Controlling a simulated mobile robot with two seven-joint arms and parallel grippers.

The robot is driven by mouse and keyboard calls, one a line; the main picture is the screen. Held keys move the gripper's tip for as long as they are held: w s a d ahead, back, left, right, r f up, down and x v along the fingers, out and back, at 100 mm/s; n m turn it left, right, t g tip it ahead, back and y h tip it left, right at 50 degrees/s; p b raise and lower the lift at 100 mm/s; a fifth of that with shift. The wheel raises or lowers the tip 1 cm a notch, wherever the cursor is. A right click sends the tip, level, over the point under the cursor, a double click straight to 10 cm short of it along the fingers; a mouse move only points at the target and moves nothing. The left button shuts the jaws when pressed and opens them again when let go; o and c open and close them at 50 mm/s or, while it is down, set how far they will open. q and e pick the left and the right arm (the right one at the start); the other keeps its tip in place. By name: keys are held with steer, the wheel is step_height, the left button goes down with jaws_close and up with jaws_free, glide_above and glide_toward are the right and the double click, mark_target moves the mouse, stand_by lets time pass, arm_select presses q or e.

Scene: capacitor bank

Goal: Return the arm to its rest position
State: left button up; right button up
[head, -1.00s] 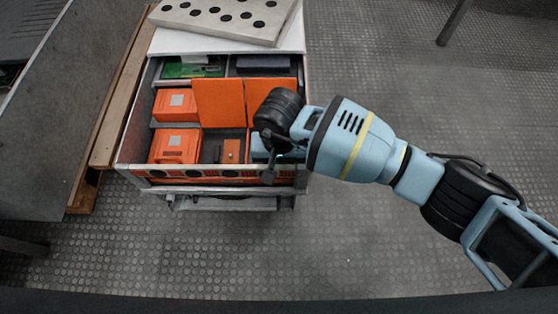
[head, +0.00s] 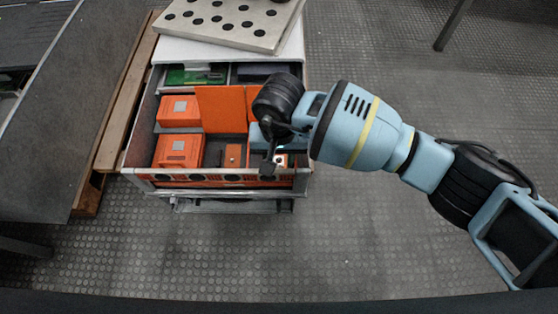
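My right arm (head: 370,135) comes in from the right and reaches over the front right part of an open drawer (head: 140,130). Its gripper (head: 268,165) points down at the drawer's front right corner, beside an orange divider panel (head: 222,108). The wrist hides most of the gripper, so I cannot tell how its fingers stand or whether anything is between them. A light blue part and a small orange piece show just behind and beside the fingers. My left gripper is not in view.
The drawer holds orange boxes (head: 178,151), a small orange block (head: 233,155) and a green board (head: 190,77). A perforated plate (head: 225,35) lies on the white cabinet top (head: 190,52). A grey table (head: 70,120) and wooden pallet (head: 122,105) stand left.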

step_height(320, 180, up, 2)
steer(key=shift+r, duration=0.1)
steer(key=shift+r+p, duration=0.1)
steer(key=shift+p, duration=0.2)
